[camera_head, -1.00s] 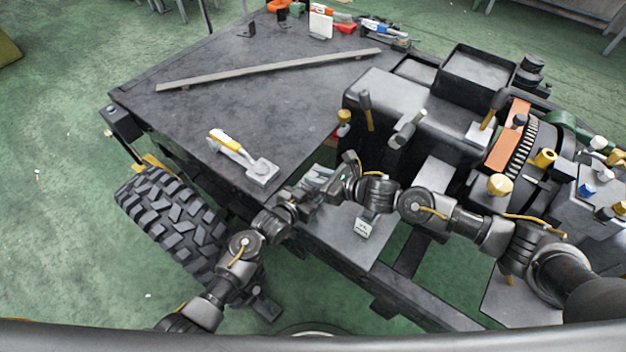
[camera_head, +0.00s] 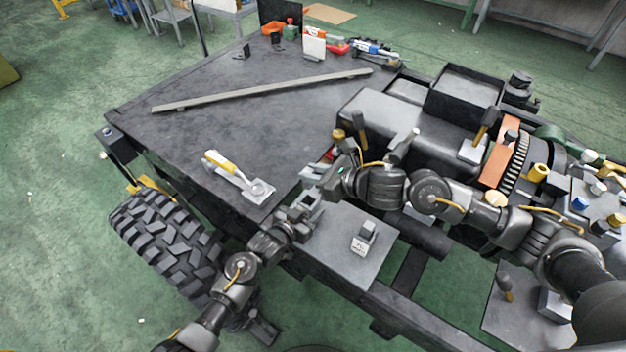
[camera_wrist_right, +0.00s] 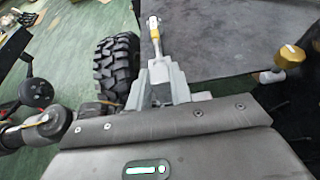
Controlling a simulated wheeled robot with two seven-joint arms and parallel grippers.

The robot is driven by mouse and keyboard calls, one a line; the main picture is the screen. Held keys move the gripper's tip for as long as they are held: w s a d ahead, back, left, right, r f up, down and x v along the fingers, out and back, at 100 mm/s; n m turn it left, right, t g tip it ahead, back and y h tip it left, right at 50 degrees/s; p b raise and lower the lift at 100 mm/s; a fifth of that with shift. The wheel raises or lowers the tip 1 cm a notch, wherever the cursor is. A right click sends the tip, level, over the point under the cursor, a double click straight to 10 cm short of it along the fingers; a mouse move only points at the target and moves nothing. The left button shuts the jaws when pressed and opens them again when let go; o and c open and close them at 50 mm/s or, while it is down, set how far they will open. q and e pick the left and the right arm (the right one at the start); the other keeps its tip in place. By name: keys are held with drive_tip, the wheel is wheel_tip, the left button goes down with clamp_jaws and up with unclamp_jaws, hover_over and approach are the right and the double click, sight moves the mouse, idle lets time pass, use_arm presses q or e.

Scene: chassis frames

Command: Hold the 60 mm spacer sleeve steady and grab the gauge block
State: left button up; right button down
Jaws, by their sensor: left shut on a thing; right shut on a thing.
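My left gripper (camera_head: 304,208) is low over the near corner of the dark table, shut on what seems to be the spacer sleeve. The sleeve is mostly hidden by the fingers. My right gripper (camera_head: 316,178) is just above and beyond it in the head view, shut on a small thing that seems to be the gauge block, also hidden. In the right wrist view the grey fingers of my right gripper (camera_wrist_right: 168,82) are close together, and I cannot make out the held piece.
A yellow-handled toggle clamp (camera_head: 238,175) stands on the dark table (camera_head: 200,135), left of both grippers. A small labelled block (camera_head: 362,240) sits on the grey plate (camera_head: 340,258) at right. A long bar (camera_head: 262,90) lies across the table. A tire (camera_head: 172,240) is below left.

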use_arm(q)
drive_tip(key=o, duration=1.1)
drive_tip(key=shift+o, duration=0.2)
drive_tip(key=shift+s+a, duration=0.1)
drive_tip(key=v, duration=1.1)
drive_tip(key=shift+s+a, duration=0.2)
drive_tip(key=shift+s, duration=0.1)
drive_tip(key=shift+r, duration=0.15)
